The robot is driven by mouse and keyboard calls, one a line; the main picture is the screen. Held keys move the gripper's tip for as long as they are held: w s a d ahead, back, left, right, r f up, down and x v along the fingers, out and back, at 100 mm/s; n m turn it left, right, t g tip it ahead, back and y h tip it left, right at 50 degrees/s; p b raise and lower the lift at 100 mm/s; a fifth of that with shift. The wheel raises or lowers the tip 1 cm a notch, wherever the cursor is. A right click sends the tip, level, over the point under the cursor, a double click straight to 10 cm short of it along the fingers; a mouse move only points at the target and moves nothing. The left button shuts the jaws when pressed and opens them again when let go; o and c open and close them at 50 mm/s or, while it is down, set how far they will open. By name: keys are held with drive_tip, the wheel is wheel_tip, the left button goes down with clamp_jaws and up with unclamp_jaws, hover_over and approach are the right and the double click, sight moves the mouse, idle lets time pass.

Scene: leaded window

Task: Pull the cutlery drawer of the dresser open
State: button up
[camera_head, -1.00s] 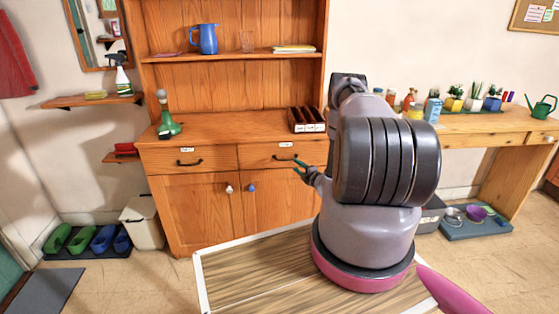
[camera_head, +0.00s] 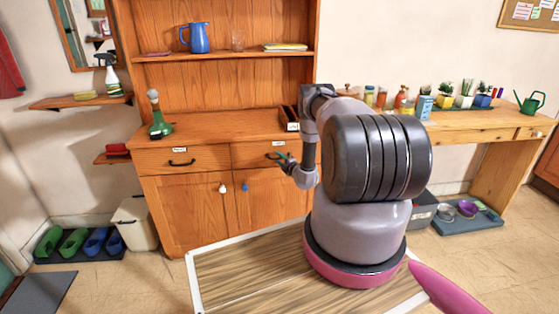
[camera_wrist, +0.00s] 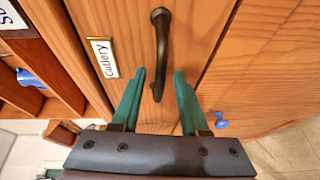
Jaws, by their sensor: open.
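The wooden dresser (camera_head: 206,213) stands against the wall with two drawers side by side. The cutlery drawer (camera_head: 245,152) is the right one; in the wrist view its front bears a "Cutlery" label (camera_wrist: 103,57) and a dark curved handle (camera_wrist: 161,52). It looks shut. My gripper (camera_head: 282,158) is at this drawer front. In the wrist view my gripper (camera_wrist: 158,75) is open, its two green fingers on either side of the handle's near end, apart from it. My arm hides the right part of the drawer in the head view.
The left drawer has its own dark handle (camera_head: 182,163). Below are cupboard doors with a white knob (camera_head: 222,188) and a blue knob (camera_head: 245,187).

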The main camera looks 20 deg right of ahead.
clamp_jaws()
idle(1.4)
